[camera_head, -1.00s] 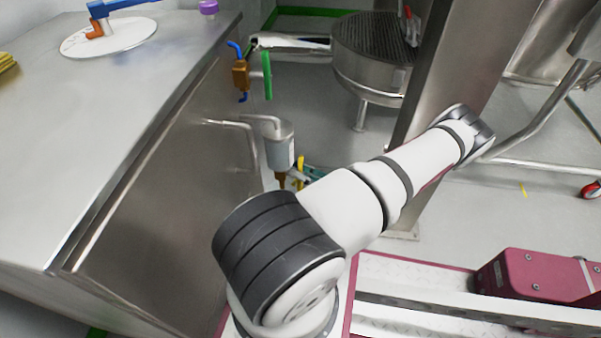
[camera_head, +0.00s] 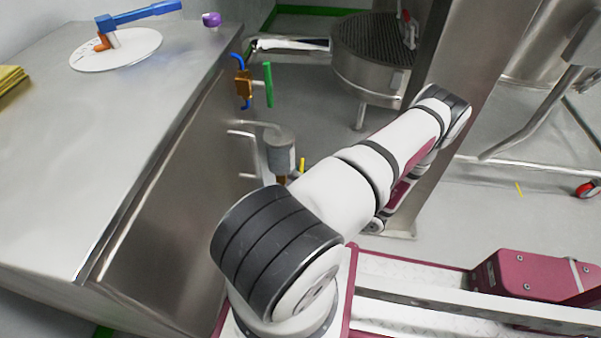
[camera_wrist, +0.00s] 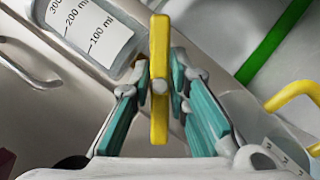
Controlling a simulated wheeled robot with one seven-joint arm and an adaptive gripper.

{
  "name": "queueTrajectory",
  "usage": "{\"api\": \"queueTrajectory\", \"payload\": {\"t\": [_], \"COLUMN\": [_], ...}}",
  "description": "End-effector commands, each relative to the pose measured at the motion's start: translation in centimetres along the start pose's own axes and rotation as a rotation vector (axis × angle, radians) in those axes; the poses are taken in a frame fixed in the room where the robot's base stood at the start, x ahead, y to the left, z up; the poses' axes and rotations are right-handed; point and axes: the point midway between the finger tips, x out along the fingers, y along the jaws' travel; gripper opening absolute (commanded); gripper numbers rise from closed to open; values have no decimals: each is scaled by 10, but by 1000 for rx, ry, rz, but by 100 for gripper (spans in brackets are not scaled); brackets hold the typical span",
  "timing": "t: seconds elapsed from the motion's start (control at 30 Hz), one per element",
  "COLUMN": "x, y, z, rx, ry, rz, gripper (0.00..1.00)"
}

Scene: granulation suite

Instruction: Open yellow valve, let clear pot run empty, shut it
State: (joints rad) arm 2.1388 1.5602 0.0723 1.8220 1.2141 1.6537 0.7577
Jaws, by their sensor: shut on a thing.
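The clear pot (camera_head: 280,155) hangs from a bent metal pipe on the side of the steel bench. In the wrist view its wall (camera_wrist: 93,28) shows a white scale with marks for 100, 200 and 300 ml; I cannot make out a liquid level. The yellow valve handle (camera_wrist: 160,60) stands between the teal fingers of my gripper (camera_wrist: 160,88), which is shut on it. In the head view only a small yellow tip of the handle (camera_head: 302,164) shows beside the pot. My arm hides the gripper there. The valve body is mostly hidden.
The steel bench (camera_head: 130,130) fills the left. A steel column (camera_head: 440,80) and round grated vessel (camera_head: 372,60) stand behind. A yellow curved bar (camera_wrist: 295,92) is at right.

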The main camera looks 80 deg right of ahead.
Motion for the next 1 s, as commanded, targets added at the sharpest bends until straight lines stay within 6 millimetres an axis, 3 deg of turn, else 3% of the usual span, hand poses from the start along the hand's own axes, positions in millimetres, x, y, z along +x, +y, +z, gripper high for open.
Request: {"api": "queueTrajectory", "payload": {"t": [0.5,1.0], "x": [0,-1], "y": [0,-1], "z": [1,0], "rx": [419,601], "ry": [1,0], "rz": [-177,-252], "gripper": [0,0]}}
